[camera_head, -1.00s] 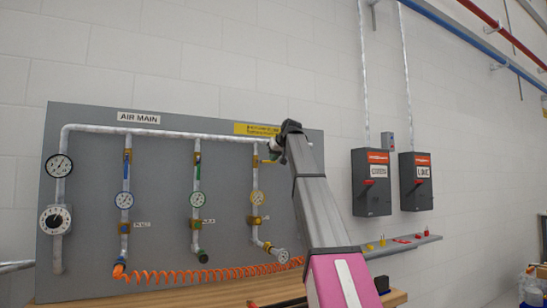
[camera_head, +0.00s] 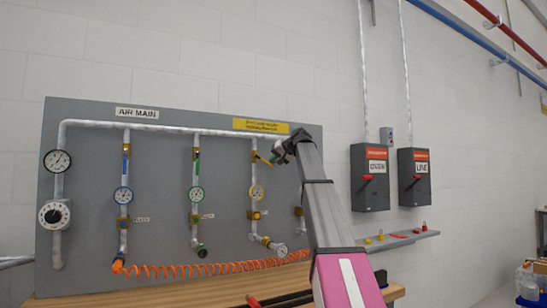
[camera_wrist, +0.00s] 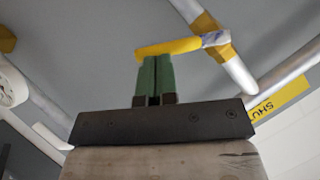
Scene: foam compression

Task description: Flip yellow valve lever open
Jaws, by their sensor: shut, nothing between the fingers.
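A blue valve lever (camera_head: 126,158) and a green valve lever (camera_head: 196,155) lie along their pipes to the left. Gauges and pipes stick out from the grey board (camera_head: 90,115). An orange coiled hose (camera_head: 200,270) runs below. Two switch boxes hang at the right.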

